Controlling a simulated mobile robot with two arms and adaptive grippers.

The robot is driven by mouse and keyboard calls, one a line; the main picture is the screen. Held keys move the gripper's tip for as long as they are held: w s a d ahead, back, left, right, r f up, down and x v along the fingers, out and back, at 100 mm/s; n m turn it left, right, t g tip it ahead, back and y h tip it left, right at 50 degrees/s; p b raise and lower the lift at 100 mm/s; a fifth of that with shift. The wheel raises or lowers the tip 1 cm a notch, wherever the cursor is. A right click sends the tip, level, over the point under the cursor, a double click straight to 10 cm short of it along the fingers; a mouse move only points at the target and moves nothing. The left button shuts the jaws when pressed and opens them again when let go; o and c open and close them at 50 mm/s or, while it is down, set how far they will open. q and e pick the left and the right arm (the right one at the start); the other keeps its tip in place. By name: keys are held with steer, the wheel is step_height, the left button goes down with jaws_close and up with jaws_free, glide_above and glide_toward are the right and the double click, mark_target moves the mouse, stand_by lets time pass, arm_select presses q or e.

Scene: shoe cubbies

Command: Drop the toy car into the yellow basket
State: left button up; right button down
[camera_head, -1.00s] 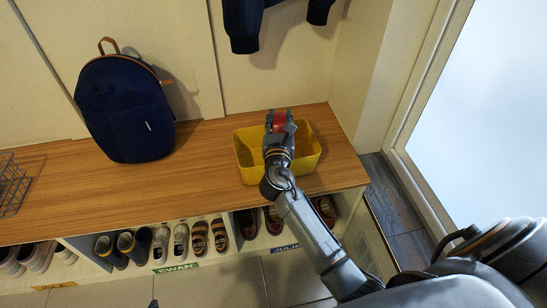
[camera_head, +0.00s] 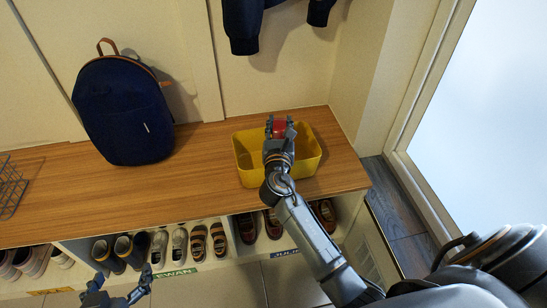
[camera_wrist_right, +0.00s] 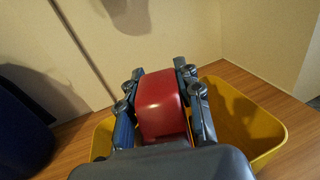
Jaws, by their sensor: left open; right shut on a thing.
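The red toy car (camera_head: 279,128) is held between the fingers of my right gripper (camera_head: 279,127), over the yellow basket (camera_head: 247,170) on the bench. In the right wrist view the red car (camera_wrist_right: 161,105) sits between the two fingers of the right gripper (camera_wrist_right: 160,90), with the yellow basket (camera_wrist_right: 262,130) below and around it. Whether the car touches the basket cannot be told. My left gripper (camera_head: 118,296) is open and empty at the bottom left, low in front of the shoe cubbies.
A dark blue backpack (camera_head: 124,112) stands on the wooden bench (camera_head: 110,185) left of the basket. A wire basket (camera_head: 10,187) is at the far left. Cubbies with shoes (camera_head: 180,245) run below. A dark jacket (camera_head: 245,25) hangs above. The bench between backpack and basket is clear.

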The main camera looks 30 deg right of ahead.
steer(key=c, duration=0.8)
jaws_free()
steer(key=v, duration=1.2)
